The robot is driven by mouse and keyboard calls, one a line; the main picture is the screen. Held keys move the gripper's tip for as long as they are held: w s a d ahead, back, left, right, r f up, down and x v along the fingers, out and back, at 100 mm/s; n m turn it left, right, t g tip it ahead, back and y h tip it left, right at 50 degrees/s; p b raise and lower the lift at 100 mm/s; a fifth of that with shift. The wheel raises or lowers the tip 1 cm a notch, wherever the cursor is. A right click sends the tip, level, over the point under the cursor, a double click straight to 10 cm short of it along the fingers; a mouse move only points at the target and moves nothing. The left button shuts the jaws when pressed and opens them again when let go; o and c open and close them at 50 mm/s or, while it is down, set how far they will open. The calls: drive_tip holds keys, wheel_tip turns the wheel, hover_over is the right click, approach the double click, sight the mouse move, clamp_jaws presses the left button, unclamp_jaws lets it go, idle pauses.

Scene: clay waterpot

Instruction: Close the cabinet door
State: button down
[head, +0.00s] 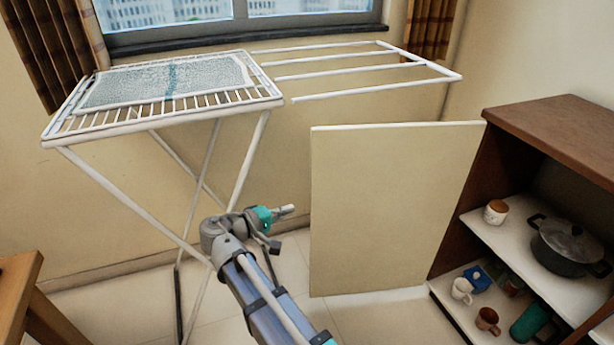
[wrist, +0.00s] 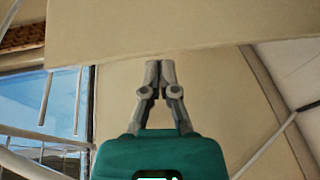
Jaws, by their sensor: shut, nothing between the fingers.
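The cabinet (head: 535,115) stands at the right in the head view, with a brown top and its shelves open to view. Its cream door (head: 390,210) stands wide open, swung out to the left of the cabinet's left side. My gripper (head: 290,209) is left of the door's free edge, with a small visible gap in the picture. In the wrist view the fingertips (wrist: 160,66) are together and hold nothing. A beige panel (wrist: 190,25) that looks like the door crosses the top of that view, near the fingertips. I cannot tell whether they touch.
A white drying rack (head: 160,118) stands behind my arm, its wing (head: 365,70) reaching above the door. The cabinet shelves hold a dark pot (head: 568,248), a cup (head: 496,211) and several mugs. A wooden furniture edge (head: 18,290) is at lower left. Floor shows below the door.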

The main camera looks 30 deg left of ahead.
drive_tip(key=s+a+r+n+t+y, duration=0.1)
drive_tip(key=s+a+r+t, duration=0.1)
drive_tip(key=s+a, duration=0.4)
drive_tip(key=shift+s+a+r, duration=0.25)
drive_tip(key=shift+a+r, duration=0.05)
drive_tip(key=shift+a, duration=0.25)
drive_tip(key=shift+w, duration=0.1)
drive_tip(key=x, duration=2)
drive_tip(key=shift+a+r, duration=0.25)
